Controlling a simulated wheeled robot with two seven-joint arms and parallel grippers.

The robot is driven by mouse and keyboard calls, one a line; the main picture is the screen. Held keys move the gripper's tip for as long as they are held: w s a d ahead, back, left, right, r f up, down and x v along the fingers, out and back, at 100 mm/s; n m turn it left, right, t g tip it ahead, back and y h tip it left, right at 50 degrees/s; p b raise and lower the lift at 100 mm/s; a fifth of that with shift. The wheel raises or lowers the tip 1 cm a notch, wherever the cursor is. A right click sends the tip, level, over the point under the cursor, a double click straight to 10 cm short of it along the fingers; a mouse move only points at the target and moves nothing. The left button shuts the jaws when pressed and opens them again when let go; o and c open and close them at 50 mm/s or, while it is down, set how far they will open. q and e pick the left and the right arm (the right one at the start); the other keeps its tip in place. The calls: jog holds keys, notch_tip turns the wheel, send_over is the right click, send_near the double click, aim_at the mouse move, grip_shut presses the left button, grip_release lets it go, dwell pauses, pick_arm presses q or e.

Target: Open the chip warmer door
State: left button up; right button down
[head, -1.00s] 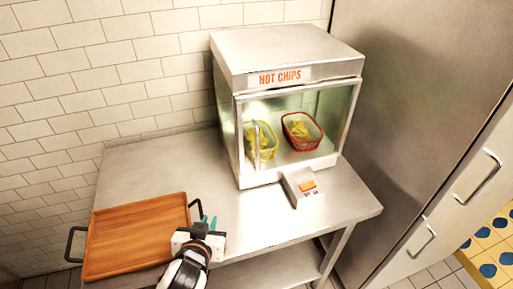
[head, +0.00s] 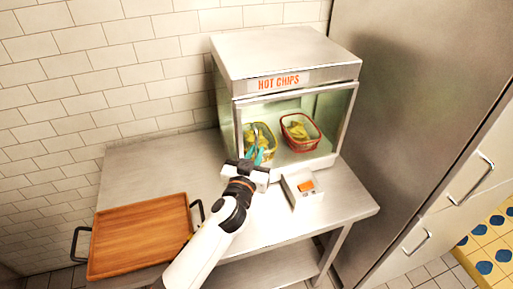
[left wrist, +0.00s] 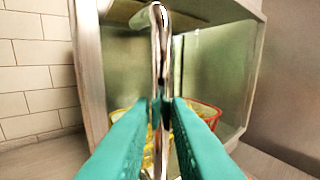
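The chip warmer (head: 290,55) is a steel and glass box labelled HOT CHIPS. Its glass door (head: 335,105) is shut. The upright chrome door handle (head: 255,133) is on the left of the door; it fills the middle of the left wrist view (left wrist: 160,45). My left gripper (head: 260,156) is at the handle's lower part. Its teal fingers (left wrist: 162,105) are open, one on each side of the handle, with narrow gaps seeming to remain. A yellow basket (head: 262,152) and a red basket (head: 301,132) of chips are inside. My right gripper is not in view.
The warmer stands on a steel table (head: 150,165). A control box (head: 303,188) with an orange switch juts out in front. A wooden tray (head: 140,235) with dark handles lies at the left. A tall steel cabinet (head: 415,90) stands close on the right.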

pick_arm(q)
jog(key=shift+w+d, duration=0.2)
jog(key=shift+w, duration=0.4)
grip_shut()
jog(key=shift+s, duration=0.1)
